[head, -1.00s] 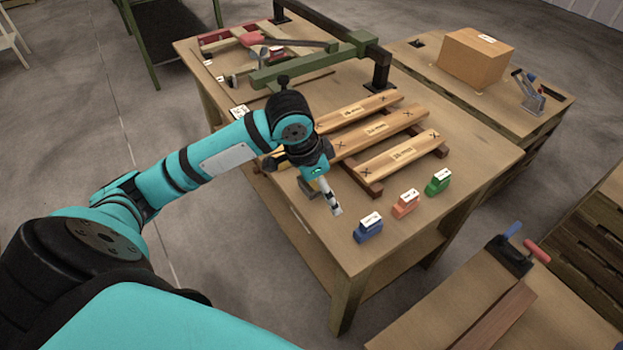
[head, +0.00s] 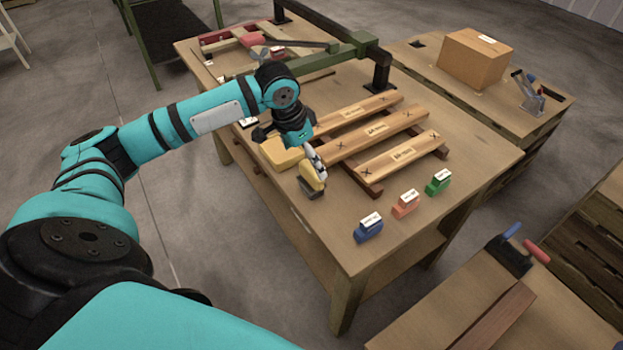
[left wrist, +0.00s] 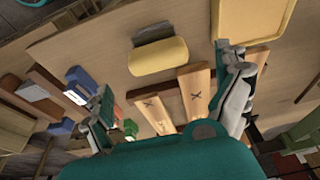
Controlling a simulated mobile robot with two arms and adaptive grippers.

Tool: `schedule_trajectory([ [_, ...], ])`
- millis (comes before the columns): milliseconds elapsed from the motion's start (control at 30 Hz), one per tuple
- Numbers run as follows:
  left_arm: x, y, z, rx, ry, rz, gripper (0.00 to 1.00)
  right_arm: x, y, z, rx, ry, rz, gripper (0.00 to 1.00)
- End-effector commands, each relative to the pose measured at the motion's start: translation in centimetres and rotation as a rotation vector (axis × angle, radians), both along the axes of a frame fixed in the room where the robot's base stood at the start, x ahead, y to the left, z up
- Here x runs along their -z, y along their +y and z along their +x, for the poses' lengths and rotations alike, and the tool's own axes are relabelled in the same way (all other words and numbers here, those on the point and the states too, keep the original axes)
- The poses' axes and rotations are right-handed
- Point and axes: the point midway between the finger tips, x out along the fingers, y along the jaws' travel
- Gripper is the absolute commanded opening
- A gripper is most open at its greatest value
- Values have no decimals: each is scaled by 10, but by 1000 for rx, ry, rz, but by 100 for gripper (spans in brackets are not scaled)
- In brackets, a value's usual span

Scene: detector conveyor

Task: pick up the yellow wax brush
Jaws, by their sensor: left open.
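The yellow wax brush (head: 313,180) lies near the front left edge of the wooden table, a yellow body with a dark grey part. In the left wrist view the yellow brush (left wrist: 158,56) shows between the two fingers, with its grey part on the far side. My left gripper (head: 314,159) is open and empty, over the table just behind the brush in the head view. Its fingers (left wrist: 168,78) stand wide apart in the left wrist view. I cannot tell the exact height of the fingers above the brush. My right gripper is not in view.
A yellow tray-like piece (head: 281,153) lies left of the brush. Labelled wooden planks (head: 378,130) lie to the right. Blue (head: 368,228), red (head: 405,204) and green (head: 438,183) labelled blocks stand near the front right. A green clamp frame (head: 345,52) stands at the back.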

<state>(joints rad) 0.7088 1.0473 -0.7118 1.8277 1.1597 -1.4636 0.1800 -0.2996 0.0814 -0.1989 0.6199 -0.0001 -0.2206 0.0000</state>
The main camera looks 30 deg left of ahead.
Motion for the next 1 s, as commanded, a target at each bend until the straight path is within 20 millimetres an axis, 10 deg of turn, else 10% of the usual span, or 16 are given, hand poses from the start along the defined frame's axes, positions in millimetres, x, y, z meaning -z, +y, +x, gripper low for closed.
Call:
schedule_trajectory([
  [767, 59, -7, 12, 1, -1, 1, 100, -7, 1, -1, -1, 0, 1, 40],
  [1000, 58, -7, 12, 1, -1, 1, 73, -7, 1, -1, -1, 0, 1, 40],
])
